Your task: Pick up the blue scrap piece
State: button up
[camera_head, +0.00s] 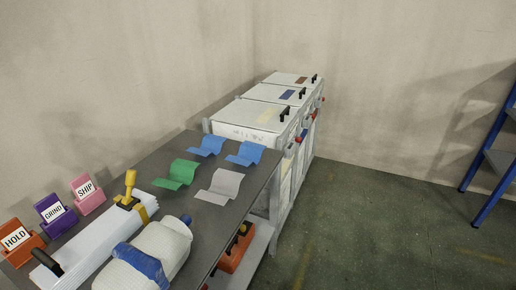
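Two blue wavy scrap pieces lie at the far end of the dark grey table (205,212). One blue piece (207,145) is near the far left edge, and the other blue piece (245,153) is to its right near the far right corner. They are slightly apart. A green wavy piece (177,174) and a light grey wavy piece (220,184) lie nearer.
White sheets (88,245) with a yellow-handled tool (129,189) fill the near left. HOLD (16,240), GRIND (55,211) and SHIP (87,191) holders stand left. White lidded bins (245,114) stand beyond the table. A blue-framed rack (492,160) stands right; floor between is clear.

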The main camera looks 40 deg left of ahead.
aim_at(249, 153)
jog(key=u, duration=0.15)
jog(key=i, duration=1.15)
jog(key=u, duration=0.75)
jog(key=i, duration=1.2)
jog(key=u, duration=0.75)
jog(key=i, duration=0.45)
jog(key=u, duration=0.25)
